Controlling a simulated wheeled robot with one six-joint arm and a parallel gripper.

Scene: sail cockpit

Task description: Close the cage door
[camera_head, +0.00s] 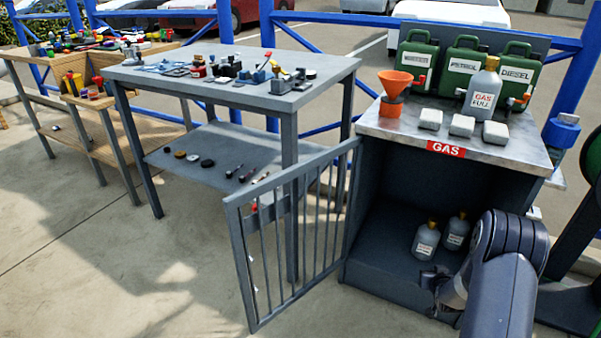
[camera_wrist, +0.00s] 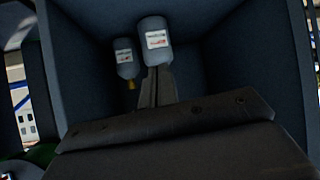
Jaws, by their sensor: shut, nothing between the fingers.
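The grey barred cage door (camera_head: 263,250) stands open in the head view. It joins the left front edge of the gas cage (camera_head: 375,215) and swings out to the left, leaving the cage front uncovered. My gripper (camera_wrist: 158,78) is shut and empty in the wrist view, pointing into the cage interior. Two grey bottles stand inside the cage, a nearer one (camera_head: 425,241) and another (camera_head: 456,232). In the wrist view they appear upside down, and one (camera_wrist: 154,38) is partly behind my fingertips. I cannot tell whether they touch. The door is not clearly visible in the wrist view.
A grey table (camera_head: 240,92) with tools stands close behind the door. The floor (camera_head: 120,270) left of the door is clear.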

